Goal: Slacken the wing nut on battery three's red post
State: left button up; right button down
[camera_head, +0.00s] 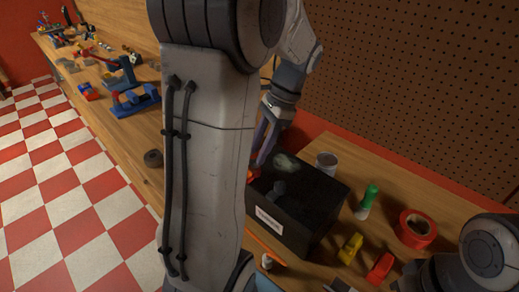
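The wing nut cannot be made out. My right arm shows at the lower right; its gripper is out of view.
A grey can (326,163) stands behind the battery. A green-capped bottle (367,202), a red tape roll (415,229), a yellow clamp (350,249) and a red one (380,268) lie to its right. A perforated board rises behind. Blue vises (135,101) stand on the far bench.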

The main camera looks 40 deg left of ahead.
pick_arm(q)
jog(key=shift+s+f, duration=0.1)
jog(key=shift+f, duration=0.25)
grip_shut()
jog(key=shift+r, duration=0.1)
